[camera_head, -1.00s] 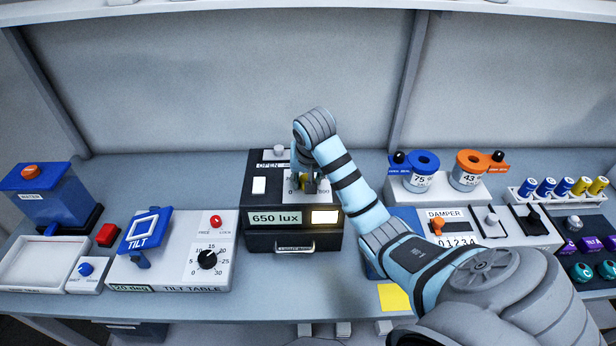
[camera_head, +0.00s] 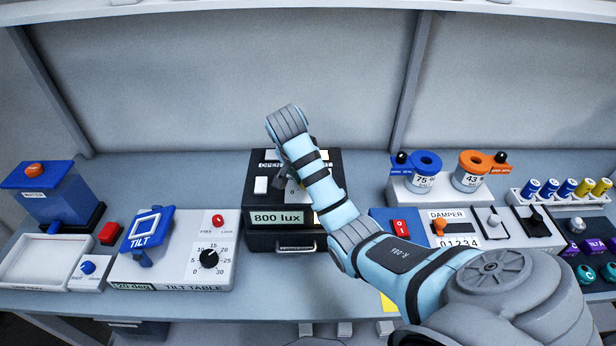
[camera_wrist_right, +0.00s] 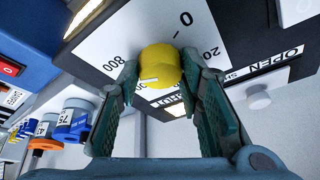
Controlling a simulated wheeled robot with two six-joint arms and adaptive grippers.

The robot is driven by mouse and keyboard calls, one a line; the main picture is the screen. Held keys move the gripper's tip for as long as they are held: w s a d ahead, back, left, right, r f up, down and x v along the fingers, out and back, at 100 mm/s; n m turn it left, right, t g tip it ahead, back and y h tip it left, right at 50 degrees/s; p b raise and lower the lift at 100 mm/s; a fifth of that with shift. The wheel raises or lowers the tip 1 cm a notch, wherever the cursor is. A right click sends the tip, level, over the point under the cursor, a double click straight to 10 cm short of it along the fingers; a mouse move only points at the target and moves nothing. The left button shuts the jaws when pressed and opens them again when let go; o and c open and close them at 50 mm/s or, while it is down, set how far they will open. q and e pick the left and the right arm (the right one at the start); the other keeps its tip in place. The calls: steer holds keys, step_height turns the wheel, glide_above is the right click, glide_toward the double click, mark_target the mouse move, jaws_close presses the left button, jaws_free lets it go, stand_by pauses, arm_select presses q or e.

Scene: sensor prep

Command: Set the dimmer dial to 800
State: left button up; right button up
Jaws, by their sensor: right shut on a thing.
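The dimmer dial (camera_wrist_right: 160,66) is a yellow knob on a white scale plate of the black light box (camera_head: 260,236). In the right wrist view, its white pointer mark lies on the side of the 800 label. My right gripper (camera_wrist_right: 160,85) is shut on the dial, one finger on each side. In the head view my right arm hides most of the dial and the gripper tips. The display (camera_head: 278,217) on the box front reads 800 lux. My left gripper is not in view.
Left of the box stands the tilt table (camera_head: 180,250) with its own black dial (camera_head: 208,259). On the right are the damper panel (camera_head: 455,228) and a stand with blue (camera_head: 426,164) and orange (camera_head: 470,170) rings. A white switch (camera_head: 261,185) sits beside the dial.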

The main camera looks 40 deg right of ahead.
stand_by(0.3)
steer(key=o, duration=1.2)
steer(key=shift+a, duration=0.1)
steer(key=shift+c, duration=0.2)
